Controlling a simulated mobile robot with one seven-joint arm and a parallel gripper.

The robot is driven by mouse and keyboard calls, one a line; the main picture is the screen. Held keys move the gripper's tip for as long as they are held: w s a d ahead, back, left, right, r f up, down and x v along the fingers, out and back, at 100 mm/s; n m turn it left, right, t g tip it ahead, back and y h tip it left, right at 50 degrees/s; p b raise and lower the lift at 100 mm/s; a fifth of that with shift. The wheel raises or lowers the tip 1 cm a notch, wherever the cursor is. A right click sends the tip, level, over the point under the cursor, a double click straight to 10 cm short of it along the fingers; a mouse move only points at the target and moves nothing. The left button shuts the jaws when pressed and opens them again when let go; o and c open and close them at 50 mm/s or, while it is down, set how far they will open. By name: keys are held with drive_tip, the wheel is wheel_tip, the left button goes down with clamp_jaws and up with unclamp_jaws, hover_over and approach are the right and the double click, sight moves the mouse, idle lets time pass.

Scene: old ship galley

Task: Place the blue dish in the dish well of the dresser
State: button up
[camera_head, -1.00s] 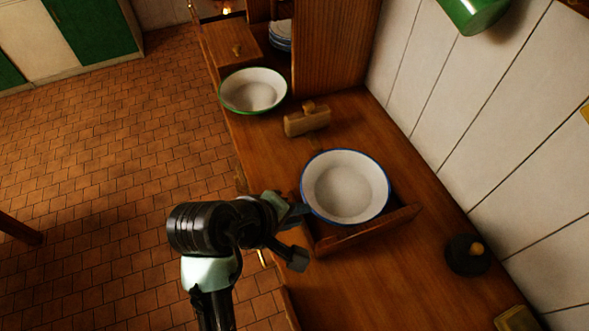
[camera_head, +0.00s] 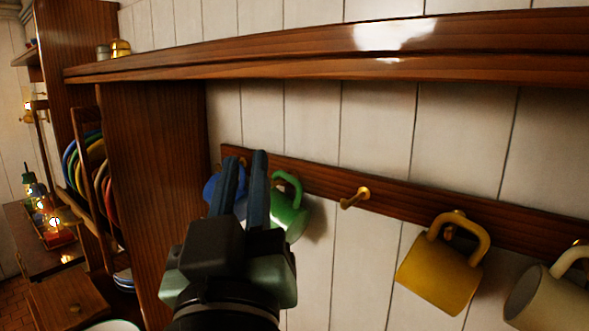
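The blue-rimmed dish and the low wooden frame around it on the dresser top are outside the present view, which looks higher up. My gripper (camera_head: 243,170) is raised in front of the wall and points upward. Its two dark fingers are apart, with a narrow gap and no dish between them. It overlaps a blue mug (camera_head: 211,185) and a green mug (camera_head: 290,212) behind it; I cannot tell the distance to them. The dresser's upright side panel (camera_head: 155,190) stands left of my gripper.
A long shelf (camera_head: 320,55) crosses above my gripper. A hook rail (camera_head: 400,205) holds a yellow mug (camera_head: 437,275), a cream mug (camera_head: 545,300) and a bare hook (camera_head: 354,198). A plate rack (camera_head: 90,170) is left. Part of a pale dish (camera_head: 113,326) shows at the bottom edge.

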drive_tip(key=s+d+r+m+t+h, duration=0.1)
drive_tip(key=s+d+r+m+t, duration=0.2)
drive_tip(key=s+r, duration=0.4)
wheel_tip(320, 180, up, 4)
drive_tip(key=shift+s+d+r+t, duration=0.1)
drive_tip(key=shift+s+d+t, duration=0.2)
drive_tip(key=shift+d+t, duration=0.65)
drive_tip(key=shift+a, duration=0.1)
